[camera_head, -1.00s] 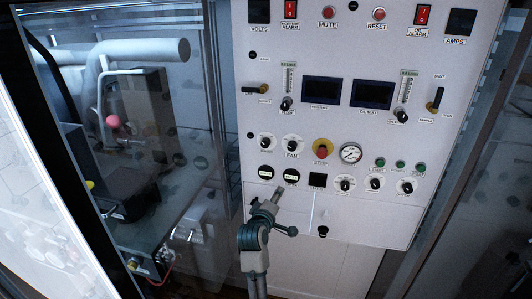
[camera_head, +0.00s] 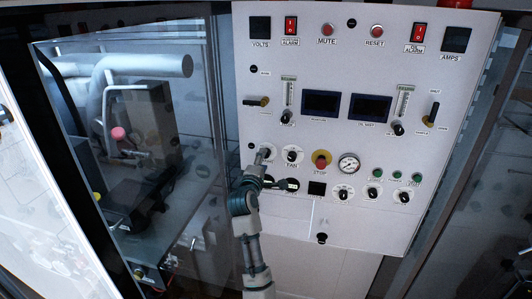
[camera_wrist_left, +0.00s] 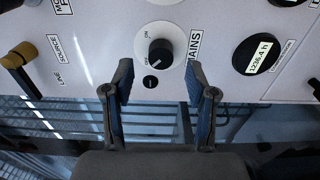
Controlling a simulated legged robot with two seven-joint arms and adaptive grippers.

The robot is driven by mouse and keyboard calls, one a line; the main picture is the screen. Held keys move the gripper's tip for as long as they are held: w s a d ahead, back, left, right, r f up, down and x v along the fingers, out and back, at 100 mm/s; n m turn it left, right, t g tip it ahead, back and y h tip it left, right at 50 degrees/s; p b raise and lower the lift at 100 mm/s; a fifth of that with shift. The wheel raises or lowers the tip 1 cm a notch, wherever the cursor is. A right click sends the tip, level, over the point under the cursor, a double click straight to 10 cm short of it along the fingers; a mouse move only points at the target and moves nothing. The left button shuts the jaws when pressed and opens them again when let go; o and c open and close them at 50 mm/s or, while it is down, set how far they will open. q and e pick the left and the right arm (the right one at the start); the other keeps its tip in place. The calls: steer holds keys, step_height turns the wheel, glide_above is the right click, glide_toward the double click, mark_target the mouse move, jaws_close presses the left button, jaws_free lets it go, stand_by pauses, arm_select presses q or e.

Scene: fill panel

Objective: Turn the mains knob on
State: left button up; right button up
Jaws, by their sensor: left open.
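The mains knob (camera_wrist_left: 160,52) is a black knob on a round white dial, with a MAINS label to its right in the left wrist view. Its light mark seems to point to the lower left of the dial, away from the ON print. My left gripper (camera_wrist_left: 158,78) is open, with one finger on each side just below the knob and nothing between them. In the head view my left gripper (camera_head: 263,154) is at the panel, left of the FAN knob, and mostly covers the mains knob. Contact with the panel cannot be told. My right gripper is not in view.
The white control panel (camera_head: 340,215) carries several neighbouring controls. The FAN knob (camera_head: 292,154) and the red STOP button (camera_head: 321,160) are to the right. A glass-sided cabinet stands left.

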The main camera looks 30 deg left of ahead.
arm_select(q)
steer(key=x, duration=0.4)
steer(key=shift+d+p, duration=0.1)
steer(key=shift+p, duration=0.25)
steer(key=shift+s, duration=0.1)
jaws_close()
